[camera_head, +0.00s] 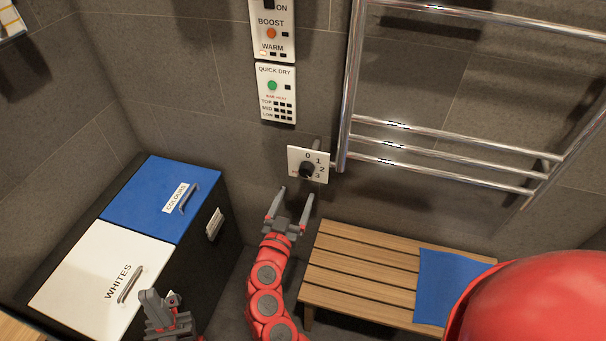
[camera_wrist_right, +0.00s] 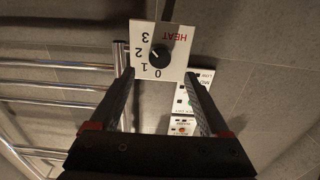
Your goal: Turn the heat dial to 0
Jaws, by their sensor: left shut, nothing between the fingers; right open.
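The heat dial (camera_head: 306,170) is a round black knob on a white plate (camera_head: 293,156) marked 0 to 3, on the tiled wall under the button panels. In the right wrist view the dial (camera_wrist_right: 160,54) has a white mark that seems to point toward the 2 or between 2 and 3. My right gripper (camera_head: 295,193) is open and empty just below the plate. In the right wrist view its fingertips (camera_wrist_right: 159,75) lie to either side of the plate's lower part, with the dial between and beyond them. My left gripper (camera_head: 153,298) is shut and empty, low by the white bin lid.
A chrome towel rail (camera_head: 445,153) stands close to the right of the dial. A Quick Dry panel (camera_head: 277,94) is above it. A wooden bench (camera_head: 350,268) with a blue cloth (camera_head: 445,285) is below right. Blue-lidded (camera_head: 150,195) and white-lidded (camera_head: 85,280) bins stand left.

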